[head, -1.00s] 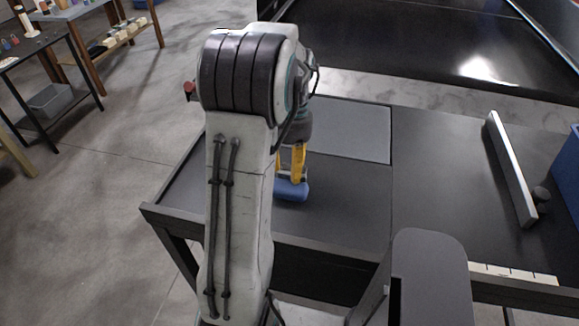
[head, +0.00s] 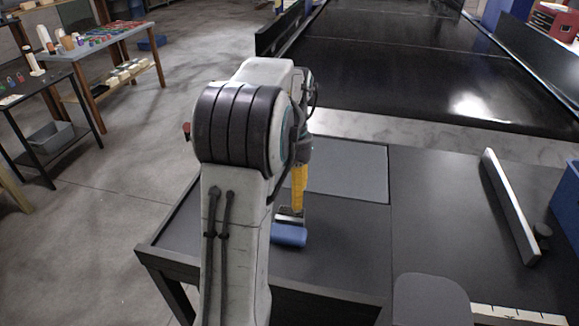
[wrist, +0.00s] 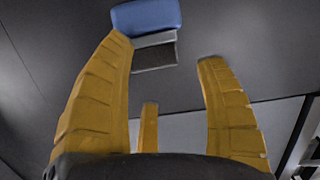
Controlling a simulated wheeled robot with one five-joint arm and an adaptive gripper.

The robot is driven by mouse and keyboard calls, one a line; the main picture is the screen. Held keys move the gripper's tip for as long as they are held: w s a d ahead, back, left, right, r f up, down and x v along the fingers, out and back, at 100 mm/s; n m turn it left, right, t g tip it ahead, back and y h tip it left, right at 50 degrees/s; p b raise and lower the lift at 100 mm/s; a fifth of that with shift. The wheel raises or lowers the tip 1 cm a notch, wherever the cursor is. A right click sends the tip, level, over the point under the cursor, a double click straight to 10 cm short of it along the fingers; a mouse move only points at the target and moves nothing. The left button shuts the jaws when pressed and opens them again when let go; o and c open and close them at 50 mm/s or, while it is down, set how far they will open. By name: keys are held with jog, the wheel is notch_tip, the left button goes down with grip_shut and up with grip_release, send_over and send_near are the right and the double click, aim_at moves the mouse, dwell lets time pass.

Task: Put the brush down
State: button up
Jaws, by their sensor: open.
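The brush (head: 289,236) has a blue block-like end with a grey band. It lies on the dark table top (head: 340,240), near the front edge. In the wrist view the brush (wrist: 147,16) is at the top, blue with a grey strip and a darker part. My gripper (head: 297,208) is above and just behind it, pointing down. In the wrist view the yellow fingers of my gripper (wrist: 164,52) are spread apart with nothing between them. The left fingertip overlaps the brush in the picture; I cannot tell whether they touch.
A grey flat panel (head: 345,170) is set in the table behind my gripper. A light bar (head: 510,205) and a blue bin (head: 567,205) are at the right. The black conveyor (head: 400,65) lies behind. The table middle is clear.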

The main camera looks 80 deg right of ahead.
notch_tip(320, 180, up, 8)
jog(key=d, duration=0.1)
jog(key=shift+d+f, duration=0.15)
jog(key=shift+f, duration=0.1)
jog(key=shift+w, duration=0.1)
